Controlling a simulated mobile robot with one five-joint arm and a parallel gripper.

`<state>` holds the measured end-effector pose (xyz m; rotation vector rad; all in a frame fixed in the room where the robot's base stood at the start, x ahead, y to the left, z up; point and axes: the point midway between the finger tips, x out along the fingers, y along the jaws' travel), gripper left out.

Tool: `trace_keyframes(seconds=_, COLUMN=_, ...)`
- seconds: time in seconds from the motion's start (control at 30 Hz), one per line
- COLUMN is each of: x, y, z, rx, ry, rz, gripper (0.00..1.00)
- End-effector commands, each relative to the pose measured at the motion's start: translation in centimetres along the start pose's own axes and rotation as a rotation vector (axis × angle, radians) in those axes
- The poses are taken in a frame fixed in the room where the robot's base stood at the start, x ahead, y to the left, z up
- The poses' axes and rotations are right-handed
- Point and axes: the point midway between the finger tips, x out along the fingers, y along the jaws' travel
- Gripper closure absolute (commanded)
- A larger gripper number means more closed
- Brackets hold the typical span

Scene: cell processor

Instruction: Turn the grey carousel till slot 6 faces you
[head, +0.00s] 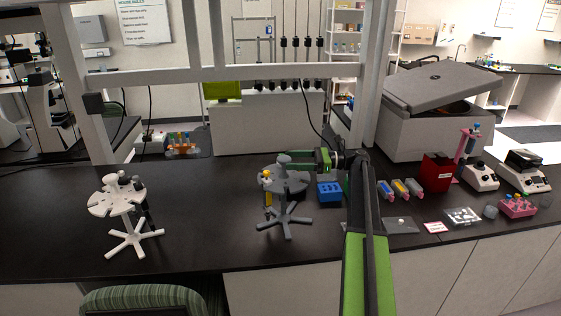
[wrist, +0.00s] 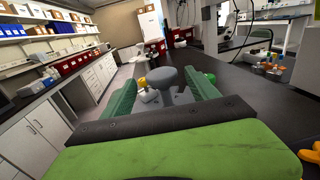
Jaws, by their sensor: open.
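The grey carousel (head: 285,182) stands on the black bench in the middle of the head view, on a star-shaped foot. A yellow-topped pipette (head: 267,188) hangs at its left side. My gripper (head: 292,157) reaches in from the right at the height of the carousel's top knob. In the wrist view the grey knob (wrist: 167,76) shows between and just beyond the two green fingers (wrist: 163,92), which are apart. I cannot tell whether they touch it. The slot numbers cannot be read.
A white carousel (head: 118,200) stands to the left. A blue rack (head: 329,191) sits just right of the grey carousel. Several coloured tubes, a red box (head: 437,172) and a large grey centrifuge (head: 430,110) with its lid up are farther right. The bench between the carousels is clear.

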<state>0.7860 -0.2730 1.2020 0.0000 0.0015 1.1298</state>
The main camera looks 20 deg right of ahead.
Motion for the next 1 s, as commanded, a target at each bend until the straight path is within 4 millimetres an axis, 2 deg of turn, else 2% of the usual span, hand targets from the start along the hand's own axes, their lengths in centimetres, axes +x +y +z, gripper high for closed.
trace_keyframes(seconds=0.03, x=-1.6, y=-0.2, z=0.0, rx=0.000, ry=0.000, rz=-0.003, gripper=0.31)
trace_keyframes(seconds=0.2, x=-6.3, y=-0.1, z=0.0, rx=0.000, ry=0.001, rz=-0.002, gripper=0.31)
trace_keyframes(seconds=0.4, x=-10.1, y=0.1, z=-0.1, rx=0.001, ry=0.001, rz=0.000, gripper=0.31)
trace_keyframes(seconds=0.6, x=-11.3, y=0.2, z=-0.1, rx=0.001, ry=0.001, rz=0.001, gripper=0.31)
trace_keyframes(seconds=1.0, x=-11.3, y=0.2, z=-0.1, rx=0.001, ry=0.001, rz=0.001, gripper=0.31)
